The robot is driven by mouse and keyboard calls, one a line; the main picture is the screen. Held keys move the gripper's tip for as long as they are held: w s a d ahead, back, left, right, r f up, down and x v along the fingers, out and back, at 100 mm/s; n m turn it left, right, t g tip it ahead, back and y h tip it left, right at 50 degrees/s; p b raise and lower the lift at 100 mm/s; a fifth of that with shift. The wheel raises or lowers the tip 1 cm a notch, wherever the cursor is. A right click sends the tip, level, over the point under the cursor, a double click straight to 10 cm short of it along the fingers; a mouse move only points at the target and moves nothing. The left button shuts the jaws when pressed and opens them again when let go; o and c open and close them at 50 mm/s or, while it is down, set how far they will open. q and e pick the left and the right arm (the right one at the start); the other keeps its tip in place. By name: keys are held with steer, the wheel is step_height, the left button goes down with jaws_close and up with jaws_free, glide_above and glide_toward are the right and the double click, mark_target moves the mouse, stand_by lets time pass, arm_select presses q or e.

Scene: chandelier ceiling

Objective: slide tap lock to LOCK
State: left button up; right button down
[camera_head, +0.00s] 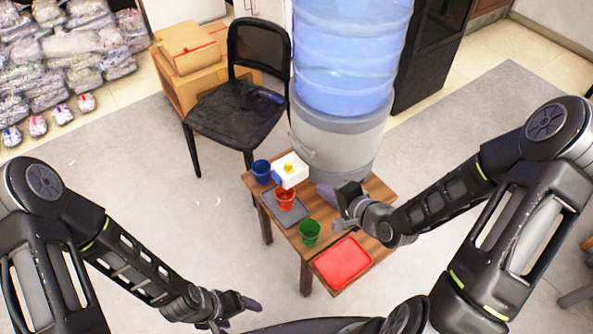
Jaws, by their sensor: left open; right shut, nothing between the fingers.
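The water dispenser (333,140) with its blue bottle stands at the back of a small wooden table. A white tap block (293,168) juts from its front left. The block carries a small yellow piece (289,168) on top, likely the lock slider, and a blue part (277,178) at its left end. LOCK lettering is too small to read. My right gripper (346,203) is shut and empty, right of the tap block and apart from it, near the dispenser's base. My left gripper (245,303) is open and empty, low in front of the table's left side.
A red cup (286,199) stands below the tap block on a grey tray (297,212). A blue cup (261,171), a green cup (310,232) and a red tray (343,262) are also on the table (379,188). A black chair (238,110) stands behind left.

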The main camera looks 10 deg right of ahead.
steer(key=b, duration=1.3)
glide_toward(290, 168)
steer(key=shift+s+d+f, duration=0.5)
steer(key=shift+s+f, duration=0.45)
steer(key=shift+s, duration=0.05)
steer(key=w+a+b, duration=0.1)
steer(key=w+b, duration=0.1)
steer(key=w+f+b, duration=0.1)
steer(key=w+b, duration=0.1)
steer(key=w+a+b, duration=0.1)
steer(key=w+b, duration=0.1)
steer(key=b, duration=0.1)
steer(key=shift+w+a+f, duration=0.2)
steer(key=shift+a+f, duration=0.1)
steer(key=shift+f, duration=0.05)
steer(key=shift+w+a+r, duration=0.15)
steer(key=shift+w+r, duration=0.1)
steer(key=shift+w, duration=0.2)
